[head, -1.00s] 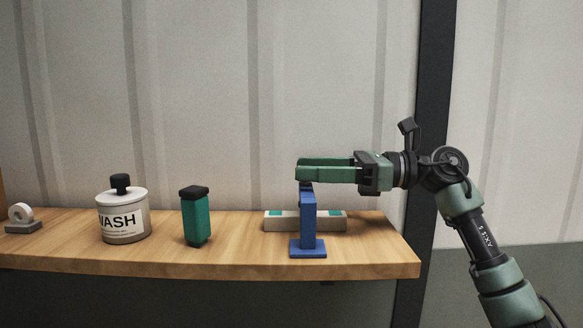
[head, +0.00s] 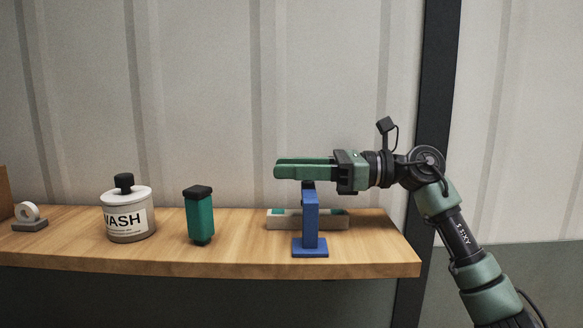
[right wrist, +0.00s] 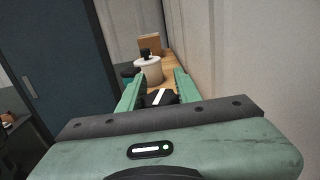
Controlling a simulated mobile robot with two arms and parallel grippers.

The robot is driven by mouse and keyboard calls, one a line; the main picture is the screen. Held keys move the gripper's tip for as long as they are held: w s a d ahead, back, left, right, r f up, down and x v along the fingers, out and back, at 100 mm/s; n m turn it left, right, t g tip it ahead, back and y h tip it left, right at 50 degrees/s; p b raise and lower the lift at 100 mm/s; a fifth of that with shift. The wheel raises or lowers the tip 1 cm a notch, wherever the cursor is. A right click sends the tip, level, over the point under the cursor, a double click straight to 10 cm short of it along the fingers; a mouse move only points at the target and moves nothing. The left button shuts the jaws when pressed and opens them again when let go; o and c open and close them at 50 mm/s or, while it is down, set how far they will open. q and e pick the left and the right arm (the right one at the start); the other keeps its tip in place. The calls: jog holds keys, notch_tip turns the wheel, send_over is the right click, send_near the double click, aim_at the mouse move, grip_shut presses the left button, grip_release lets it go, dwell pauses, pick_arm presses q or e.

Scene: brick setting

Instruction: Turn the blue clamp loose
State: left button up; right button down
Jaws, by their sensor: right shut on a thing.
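The blue clamp (head: 310,222) stands upright on the wooden shelf near its right end, on a flat blue foot. My right gripper (head: 277,168) lies level across its top, coming in from the right, with its green fingers reaching past the clamp to the left. In the right wrist view, a black knob with a white stripe (right wrist: 160,97) sits between the two fingers (right wrist: 160,76). The gripper is shut on this knob at the clamp's top; the head view mostly hides the knob behind the fingers. My left gripper is not in view.
A pale tray with teal parts (head: 280,222) lies behind the clamp. To the left stand a teal bottle with a black cap (head: 200,217), a white WASH jar (head: 128,220) and a small ring on a grey base (head: 28,215). The wall is close behind the shelf (head: 390,262).

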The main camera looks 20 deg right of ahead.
jog(key=shift+s+a+r+n+g+y+p, duration=0.1)
jog(key=shift+r+n+g+y+p, duration=0.1)
jog(key=shift+n+g+y+p, duration=0.6)
jog(key=shift+s+f+n+g, duration=0.2)
jog(key=shift+n+g, duration=0.4)
jog(key=shift+g, duration=0.6)
jog(key=c, duration=1)
grip_release()
jog(key=shift+r, duration=0.1)
notch_tip(320, 180, up, 20)
jog(key=shift+p, duration=0.3)
jog(key=shift+f, duration=0.25)
